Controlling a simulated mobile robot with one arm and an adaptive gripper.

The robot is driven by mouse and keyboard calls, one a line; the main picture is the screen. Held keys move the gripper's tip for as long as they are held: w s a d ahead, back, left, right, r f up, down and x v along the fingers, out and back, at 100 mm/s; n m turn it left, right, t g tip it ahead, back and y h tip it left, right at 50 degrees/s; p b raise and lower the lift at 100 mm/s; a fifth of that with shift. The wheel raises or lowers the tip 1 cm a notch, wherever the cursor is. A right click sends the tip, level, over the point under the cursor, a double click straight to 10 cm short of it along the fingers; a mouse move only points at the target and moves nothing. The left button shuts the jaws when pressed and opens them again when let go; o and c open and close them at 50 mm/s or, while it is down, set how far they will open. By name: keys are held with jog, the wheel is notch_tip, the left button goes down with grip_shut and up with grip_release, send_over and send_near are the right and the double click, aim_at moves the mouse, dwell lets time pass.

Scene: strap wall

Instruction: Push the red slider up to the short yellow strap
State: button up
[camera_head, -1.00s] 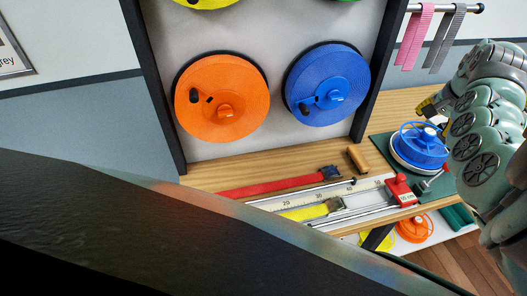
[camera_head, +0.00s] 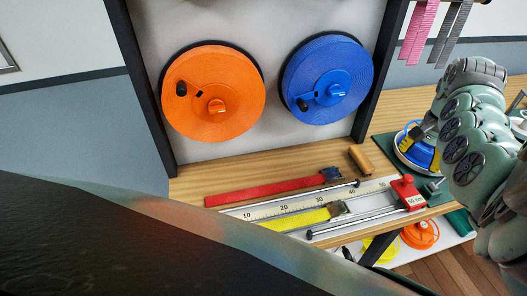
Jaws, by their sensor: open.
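A clear gap lies between buckle and slider.
A red strap (camera_head: 268,190) lies behind the rail, and a wooden block (camera_head: 360,160) stands near the slider. Orange (camera_head: 215,105) and blue (camera_head: 328,88) reels hang on the board behind. A dark surface covers the lower left. More reels (camera_head: 420,233) sit on a shelf below.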

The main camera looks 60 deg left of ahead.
aim_at(409, 178)
notch_tip(409, 178, down, 4)
jog(key=shift+d+f, duration=0.1)
jog(key=shift+f, duration=0.05)
jog(key=shift+f+b, duration=0.45)
jog(key=shift+f, duration=1.4)
grip_shut()
